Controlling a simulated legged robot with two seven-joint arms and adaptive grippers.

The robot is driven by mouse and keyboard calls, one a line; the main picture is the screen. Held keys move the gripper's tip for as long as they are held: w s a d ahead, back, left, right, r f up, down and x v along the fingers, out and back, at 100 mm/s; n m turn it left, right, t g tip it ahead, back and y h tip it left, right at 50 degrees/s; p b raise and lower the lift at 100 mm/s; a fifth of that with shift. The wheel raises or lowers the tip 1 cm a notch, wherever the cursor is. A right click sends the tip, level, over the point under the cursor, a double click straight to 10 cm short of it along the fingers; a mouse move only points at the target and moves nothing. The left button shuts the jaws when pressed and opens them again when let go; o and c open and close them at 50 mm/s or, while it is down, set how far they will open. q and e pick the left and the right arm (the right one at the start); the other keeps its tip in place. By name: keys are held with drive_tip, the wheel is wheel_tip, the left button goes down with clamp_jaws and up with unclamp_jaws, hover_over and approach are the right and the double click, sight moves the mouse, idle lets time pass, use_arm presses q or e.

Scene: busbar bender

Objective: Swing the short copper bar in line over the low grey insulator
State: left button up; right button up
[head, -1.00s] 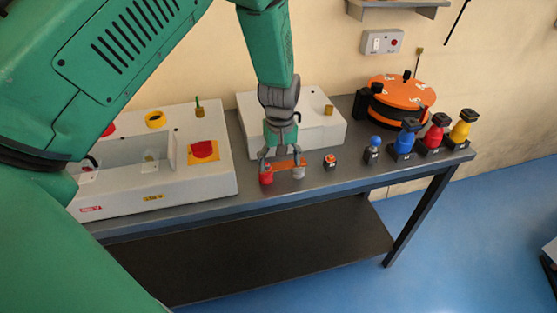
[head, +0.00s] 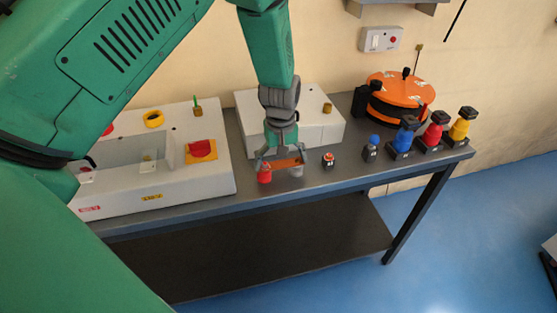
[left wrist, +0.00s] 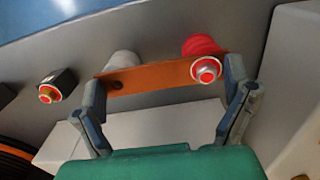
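The short copper bar (head: 287,163) lies across the red insulator (head: 265,175) and the low grey insulator (head: 296,171). In the left wrist view the bar (left wrist: 150,77) has a red-ringed bolt (left wrist: 206,70) at its red-insulator end. Its other end, with an open hole, lies over the grey insulator (left wrist: 124,62), whose top is partly hidden. My left gripper (head: 280,156) is above the bar, its fingers spread wide near the bar's two ends. I cannot tell whether the fingertips touch the ends. My right gripper is not in view.
Blue, red and yellow insulators (head: 436,132) and an orange reel (head: 400,92) stand further right. A white box (head: 320,125) is behind; the bender machine (head: 215,175) is left.

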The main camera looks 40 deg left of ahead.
sight(279, 165)
use_arm(q)
drive_tip(key=shift+s+a+r, duration=0.15)
drive_tip(key=shift+s+r, duration=0.05)
drive_tip(key=shift+r, duration=0.2)
wheel_tip(279, 165, up, 11)
drive_tip(key=shift+r, duration=0.2)
idle(0.3)
